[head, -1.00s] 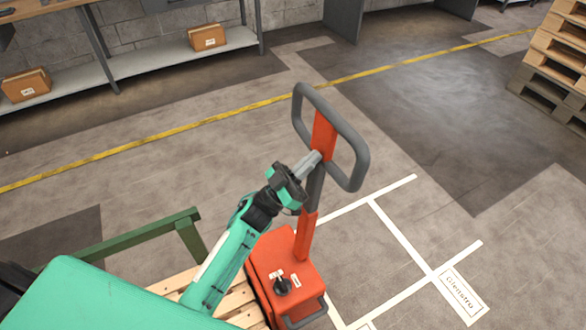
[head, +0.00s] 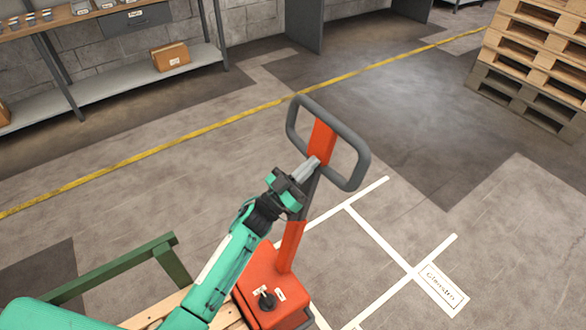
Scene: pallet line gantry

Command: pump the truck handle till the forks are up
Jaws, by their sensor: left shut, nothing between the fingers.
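The pallet truck's handle (head: 357,142) is a grey loop with an orange centre piece, on a grey and orange shaft leaning up and right from the orange pump body (head: 253,292). My left gripper (head: 308,170) is shut with nothing between its fingers. Its fingertips are at the lower part of the loop, over the top of the shaft in the picture; I cannot tell whether they touch it. The forks are hidden, so their height does not show. My right gripper is out of view.
Wooden slats (head: 150,316) and a green frame (head: 110,268) lie at lower left. White floor lines (head: 382,238) with a label run right of the truck. Stacked pallets (head: 535,62) stand at upper right, and a shelf with a cardboard box (head: 170,57) at upper left. The floor between is clear.

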